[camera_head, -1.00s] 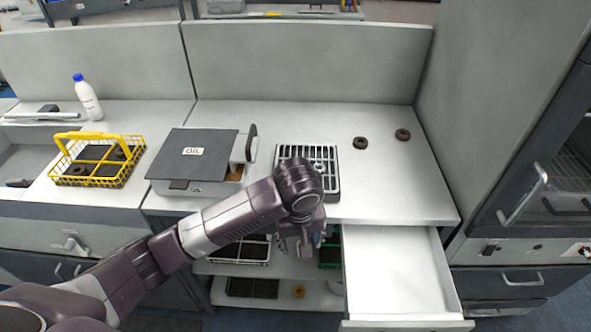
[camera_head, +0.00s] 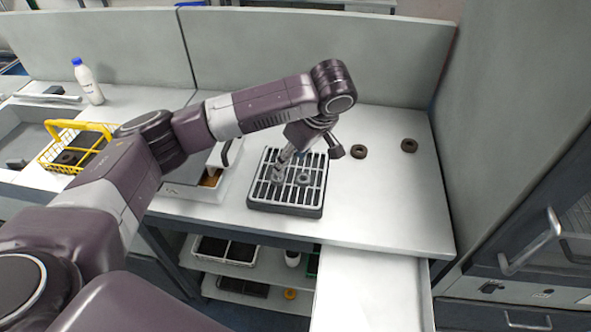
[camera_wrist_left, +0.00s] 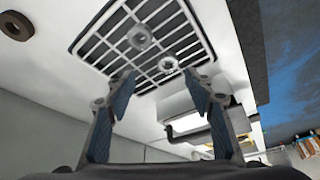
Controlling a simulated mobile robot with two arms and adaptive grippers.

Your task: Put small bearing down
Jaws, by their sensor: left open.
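Two small silvery ring-shaped bearings rest on the grated tray (camera_head: 316,210). In the left wrist view they show as one bearing (camera_wrist_left: 140,37) farther up and a second bearing (camera_wrist_left: 168,64) nearer the fingers, on the tray's bars (camera_wrist_left: 103,47). In the head view one bearing (camera_head: 303,179) shows on the tray, and the other is hard to make out by the finger. My left gripper (camera_head: 308,157) is over the tray, pointing down. In the left wrist view its fingers (camera_wrist_left: 161,90) are spread with nothing between them. My right gripper is out of view.
Two dark rings, a nearer one (camera_head: 358,151) and a farther one (camera_head: 409,145), lie on the counter right of the tray. A white box (camera_head: 204,192) stands left of it, partly behind my arm. A yellow wire basket (camera_head: 48,157) stands farther left. A drawer (camera_head: 372,295) is open below.

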